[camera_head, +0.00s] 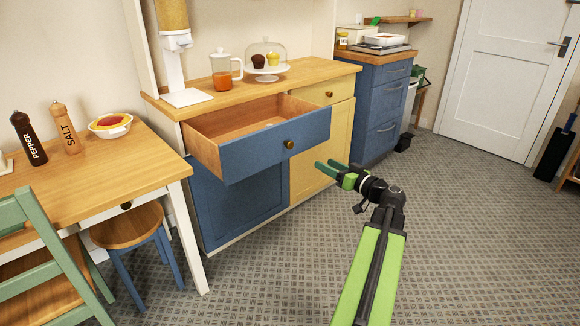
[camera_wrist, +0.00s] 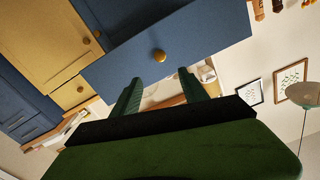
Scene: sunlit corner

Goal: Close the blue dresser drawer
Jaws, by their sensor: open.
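The blue dresser drawer (camera_head: 262,145) is pulled out of the wooden-topped dresser (camera_head: 225,97), and its empty wooden inside shows. It has a round brass knob (camera_head: 289,144) on its front. My gripper (camera_head: 327,168) is open and empty, to the right of the drawer front and a little lower in the head view. In the wrist view the drawer front (camera_wrist: 190,40) with its knob (camera_wrist: 159,56) lies past my two green fingers (camera_wrist: 162,88). The fingers look apart from the drawer front; the exact gap is hard to tell.
A table (camera_head: 90,175) with shakers and a bowl stands at the left, with a stool (camera_head: 130,228) and a green chair (camera_head: 35,235). A carafe (camera_head: 224,70) and a glass dome (camera_head: 267,58) stand on the dresser.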

